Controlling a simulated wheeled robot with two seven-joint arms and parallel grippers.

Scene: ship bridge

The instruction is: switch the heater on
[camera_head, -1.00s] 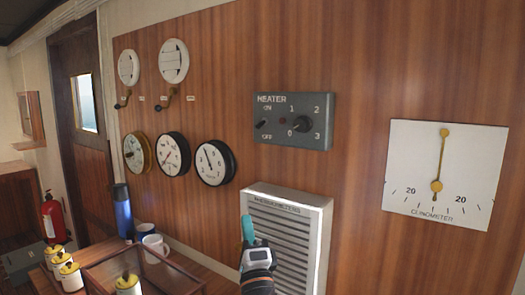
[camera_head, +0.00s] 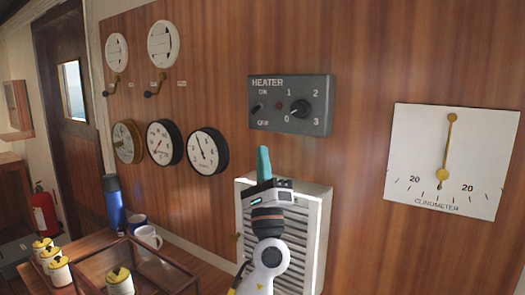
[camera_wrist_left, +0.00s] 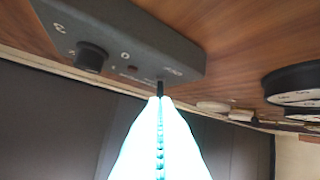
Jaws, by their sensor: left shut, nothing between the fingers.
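The grey heater panel (camera_head: 318,120) is on the wooden wall. Its small dark switch (camera_head: 257,108) sits between the ON and OFF marks at the left, with the lever seeming to slant down towards OFF. A dark red lamp (camera_head: 279,105) looks unlit. A black knob (camera_head: 300,108) with marks 0 to 3 is at the right. My left gripper (camera_head: 263,150) is shut and empty, its teal fingertips just below the panel's left part. In the left wrist view the fingertips (camera_wrist_left: 160,100) are close to the switch (camera_wrist_left: 160,87); I cannot tell whether they touch. My right gripper is not in view.
A white louvred heater (camera_head: 312,230) stands behind my left gripper. Round gauges (camera_head: 208,151) hang to the left, and a clinometer (camera_head: 450,160) to the right. A blue bottle (camera_head: 113,203), mugs and yellow-lidded jars stand at the lower left.

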